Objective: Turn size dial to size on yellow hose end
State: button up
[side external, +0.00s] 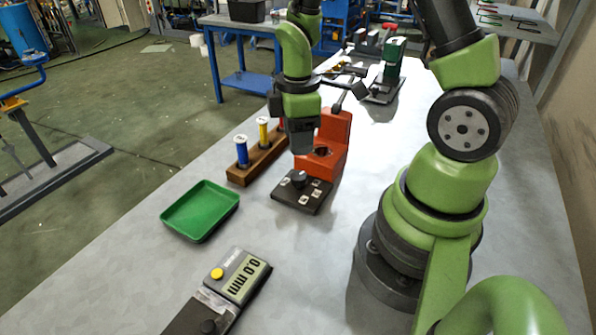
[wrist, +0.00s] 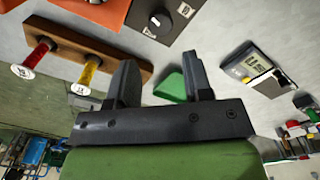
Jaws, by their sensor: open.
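The size dial is a dark knob (side external: 298,178) on a black plate (side external: 312,203) with several white labels, too small to read. The knob also shows at the top of the wrist view (wrist: 158,20). My gripper (side external: 303,150) hangs above the plate, pointing down, apart from the knob. In the wrist view my gripper (wrist: 163,72) has its two fingers spread with nothing between them. The yellow hose end (side external: 263,131) stands upright in a wooden rack (side external: 247,174) left of the gripper; it also shows in the wrist view (wrist: 88,72).
A blue hose end (side external: 242,152) and a partly hidden red one (side external: 281,124) share the rack. An orange block (side external: 332,145) stands behind the dial plate. A green tray (side external: 200,210) and a measuring gauge (side external: 240,275) reading 0.0 mm lie nearer. Bare table lies between them and the dial.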

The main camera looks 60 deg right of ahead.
aim_at(298, 175)
notch_tip(298, 175, down, 9)
jog(key=shift+r, duration=0.1)
dwell(0.3)
jog(key=c, duration=0.6)
jog(key=shift+c, duration=0.2)
jog(key=shift+m, duration=0.3)
jog(key=m, duration=0.3)
jog(key=shift+m, duration=0.3)
jog(key=m, duration=0.3)
jog(key=shift+m, duration=0.4)
jog(key=m, duration=0.6)
jog(key=shift+d+m, duration=0.1)
jog(key=shift+m, duration=0.3)
